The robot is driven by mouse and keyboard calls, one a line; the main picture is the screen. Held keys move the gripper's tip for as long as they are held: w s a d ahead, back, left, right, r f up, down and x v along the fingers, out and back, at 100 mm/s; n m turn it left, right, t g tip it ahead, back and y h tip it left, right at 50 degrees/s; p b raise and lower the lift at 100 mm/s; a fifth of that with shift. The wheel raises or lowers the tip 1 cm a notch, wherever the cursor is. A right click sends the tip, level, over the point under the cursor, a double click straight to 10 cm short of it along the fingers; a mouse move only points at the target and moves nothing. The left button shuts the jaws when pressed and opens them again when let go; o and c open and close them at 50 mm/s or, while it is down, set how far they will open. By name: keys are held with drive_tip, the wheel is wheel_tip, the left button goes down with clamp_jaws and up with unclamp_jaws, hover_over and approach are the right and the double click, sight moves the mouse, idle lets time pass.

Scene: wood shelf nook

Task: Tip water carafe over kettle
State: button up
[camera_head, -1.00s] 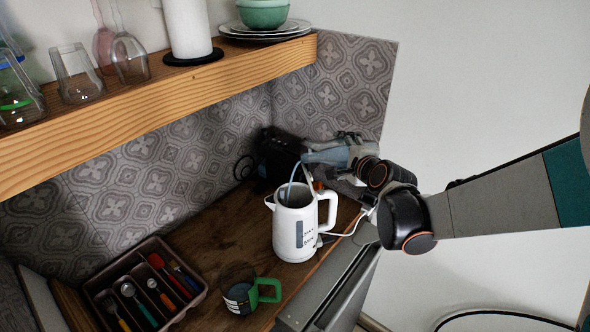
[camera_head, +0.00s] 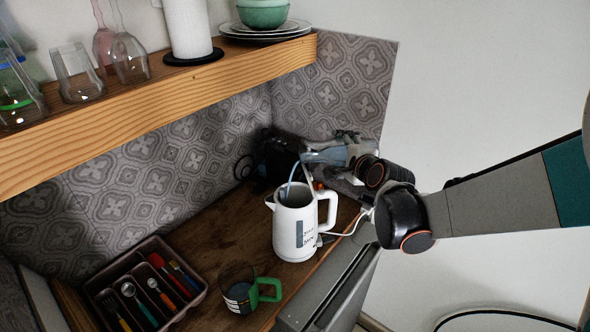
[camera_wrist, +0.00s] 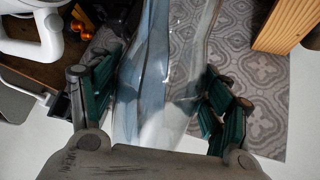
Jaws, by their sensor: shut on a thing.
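The white kettle (camera_head: 294,232) stands upright on the wooden counter, its handle to the right and its top open. The clear bluish carafe (camera_head: 322,156) is tipped nearly level above it, its mouth toward the left. A thin blue stream of water (camera_head: 292,181) runs from the mouth down into the kettle. My gripper (camera_head: 349,152) is shut on the carafe, above and right of the kettle. In the wrist view the carafe (camera_wrist: 148,80) lies between the green-padded fingers, and part of the kettle (camera_wrist: 38,35) shows at the top left. The water level inside the kettle is hidden.
A mug with a green handle (camera_head: 238,291) and a cutlery tray (camera_head: 196,298) stand on the counter (camera_head: 215,232) at the front left. A dark appliance (camera_head: 277,158) is behind the kettle. A wooden shelf (camera_head: 160,97) with glasses and bowls hangs above.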

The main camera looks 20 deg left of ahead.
drive_tip(key=shift+s+a+r+n+h+p, duration=0.15)
drive_tip(key=shift+r+n+h+p, duration=0.3)
drive_tip(key=shift+r, duration=0.45)
idle(3.9)
drive_tip(key=shift+w+d+f+m+y+b, duration=0.2)
drive_tip(key=shift+d+f+m+b, duration=0.1)
drive_tip(key=shift+f, duration=0.25)
drive_tip(key=shift+w+d+f+m+y+b, duration=0.1)
drive_tip(key=shift+d+f+m+y+b, duration=0.2)
drive_tip(key=shift+f, duration=0.2)
drive_tip(key=shift+w+d+f+m+y+b, duration=0.15)
drive_tip(key=shift+f+m+b, duration=0.15)
drive_tip(key=shift+f, duration=0.25)
